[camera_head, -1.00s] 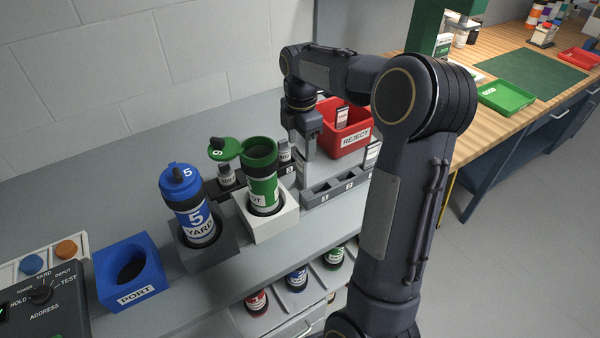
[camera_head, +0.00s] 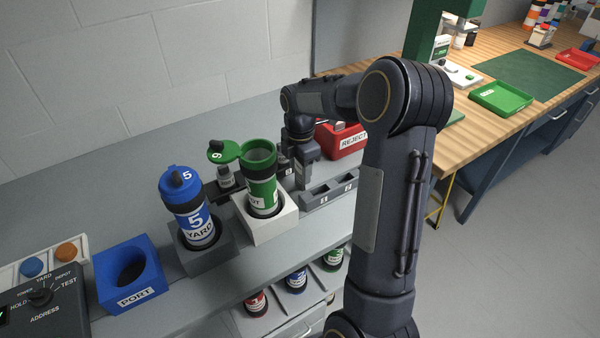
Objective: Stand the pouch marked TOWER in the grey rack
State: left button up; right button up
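The grey rack (camera_head: 343,196) stands on the counter right of the white block, with numbered labels on its front; its right end is behind my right arm. My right gripper (camera_head: 303,180) points down at the rack's left end, behind the open green canister. Its fingertips are small and partly hidden, so I cannot tell whether they hold anything. No pouch marked TOWER can be read in this view. A small labelled item (camera_head: 225,176) stands in a dark holder behind the canisters; its writing is too small to read. My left gripper is out of view.
The open green canister (camera_head: 262,192) stands in a white block, its lid swung left. A blue YARD canister (camera_head: 190,208) stands in a grey block. A blue PORT block (camera_head: 130,278) and a dial panel (camera_head: 45,305) are left. The red REJECT bin (camera_head: 345,143) is behind the rack.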

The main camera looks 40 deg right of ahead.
jog(key=c, duration=0.8)
